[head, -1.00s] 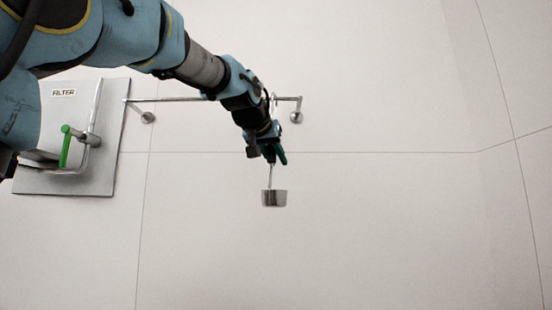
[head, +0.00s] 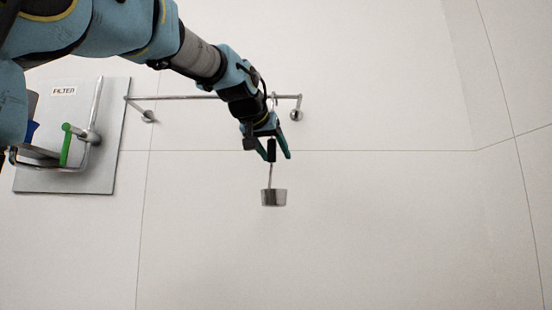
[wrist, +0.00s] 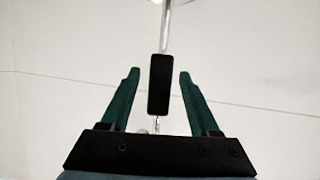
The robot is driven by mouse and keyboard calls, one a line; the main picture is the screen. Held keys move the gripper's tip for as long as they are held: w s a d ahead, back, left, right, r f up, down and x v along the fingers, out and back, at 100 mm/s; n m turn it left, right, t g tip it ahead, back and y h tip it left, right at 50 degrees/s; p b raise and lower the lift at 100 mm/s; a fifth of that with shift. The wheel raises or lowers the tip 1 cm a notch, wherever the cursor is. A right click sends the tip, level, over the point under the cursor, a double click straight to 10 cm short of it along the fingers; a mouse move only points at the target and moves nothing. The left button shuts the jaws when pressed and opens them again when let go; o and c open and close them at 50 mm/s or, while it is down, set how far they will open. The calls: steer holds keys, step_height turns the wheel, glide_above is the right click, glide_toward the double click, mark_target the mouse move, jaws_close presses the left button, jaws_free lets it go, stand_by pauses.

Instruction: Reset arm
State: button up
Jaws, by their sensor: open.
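My gripper (head: 270,155) is open in front of the wall rail in the head view. In the wrist view my gripper (wrist: 158,75) shows two green fingers spread apart, with gaps on both sides of a black handle (wrist: 160,85). The handle belongs to a metal ladle (head: 274,197) with a round cup, which hangs below the fingers in the head view. Its black handle (head: 271,150) shows between the fingers there. The ladle's upper end is partly hidden by my gripper.
A metal rail (head: 185,98) runs along the pale wall behind my arm. A panel labelled FILTER (head: 100,160) is at the left, with a green handle (head: 66,147) and bent metal pipes. The wall to the right is bare.

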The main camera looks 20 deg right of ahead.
steer(key=b+v, duration=0.2)
steer(key=v, duration=0.7)
steer(key=shift+s+a+f, duration=0.1)
steer(key=w+a+f+n+g+y, duration=0.15)
steer(key=w+a+f, duration=0.25)
steer(key=f, duration=0.6)
steer(key=w+a+f+n+y, duration=0.15)
steer(key=w+a+f, duration=0.25)
steer(key=f, duration=0.7)
steer(key=w+a+f+n+y, duration=0.1)
steer(key=w+a+f+y, duration=0.25)
steer(key=f, duration=0.65)
steer(key=s+a+f+n+g+y, duration=0.1)
steer(key=a+f, duration=0.4)
steer(key=f, duration=0.3)
steer(key=s+a+f+n+g, duration=0.1)
steer(key=s+a+f+g, duration=0.1)
steer(key=a+f, duration=0.4)
steer(key=s+a+f+n+g+y, duration=0.1)
steer(key=s+a+f, duration=0.2)
steer(key=s+f, duration=0.3)
steer(key=s+a+f+g, duration=0.2)
steer(key=s+a+f, duration=0.2)
steer(key=f, duration=0.5)
steer(key=shift+s+a+n+y, duration=0.3)
steer(key=shift+s+n+y, duration=0.1)
steer(key=shift+s, duration=0.7)
